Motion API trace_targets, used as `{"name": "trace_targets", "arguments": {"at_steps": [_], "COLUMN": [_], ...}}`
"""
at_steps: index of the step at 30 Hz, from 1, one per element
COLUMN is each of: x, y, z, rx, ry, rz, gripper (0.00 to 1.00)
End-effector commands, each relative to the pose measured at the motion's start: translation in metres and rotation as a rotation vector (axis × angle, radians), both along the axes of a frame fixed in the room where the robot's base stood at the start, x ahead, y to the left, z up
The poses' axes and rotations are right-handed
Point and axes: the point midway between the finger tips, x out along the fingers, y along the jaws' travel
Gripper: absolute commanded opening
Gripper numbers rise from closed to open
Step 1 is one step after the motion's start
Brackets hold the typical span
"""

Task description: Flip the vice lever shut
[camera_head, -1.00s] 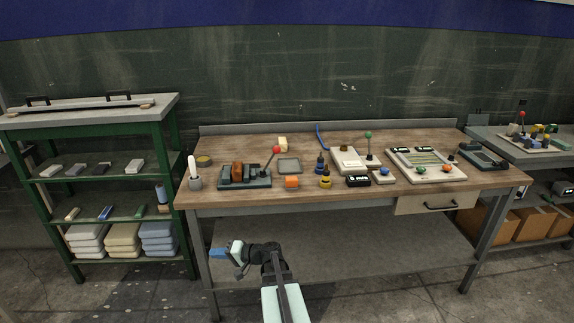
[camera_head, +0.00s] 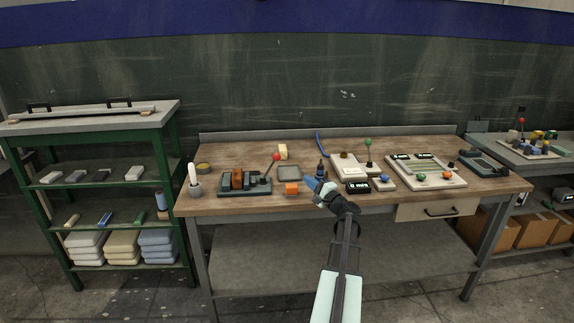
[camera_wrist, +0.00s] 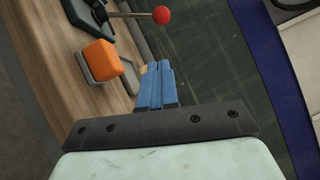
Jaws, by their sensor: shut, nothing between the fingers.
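The vice (camera_head: 243,182) is a dark grey-green block with a brown-orange piece in it, at the left of the bench. Its lever ends in a red ball (camera_head: 276,157) and stands up, tilted, at the vice's right side. The red ball (camera_wrist: 161,15) also shows at the top of the wrist view, on a thin dark rod. My gripper (camera_head: 312,184) has blue fingers and is shut and empty over the bench's front middle, to the right of the lever and apart from it. In the wrist view the closed fingers (camera_wrist: 155,85) point towards the bench's back.
An orange block (camera_head: 292,189) sits between my gripper and the vice; it also shows in the wrist view (camera_wrist: 99,60). A grey tray (camera_head: 289,180) lies behind it. A fixture with a green-ball lever (camera_head: 368,141) stands to the right. A white-handled tool (camera_head: 194,177) stands at the far left.

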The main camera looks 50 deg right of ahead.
Motion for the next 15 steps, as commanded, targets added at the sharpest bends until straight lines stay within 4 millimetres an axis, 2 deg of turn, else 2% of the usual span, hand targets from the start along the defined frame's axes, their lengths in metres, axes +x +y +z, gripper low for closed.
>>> {"name": "trace_targets", "arguments": {"at_steps": [4, 15], "x": [-0.0059, -0.0054], "y": [-0.0118, -0.0122], "z": [0.0008, 0.0009], "rx": [0.034, 0.037], "ry": [-0.007, -0.007], "rz": [-0.012, -0.013], "gripper": [0.0, 0.0]}}
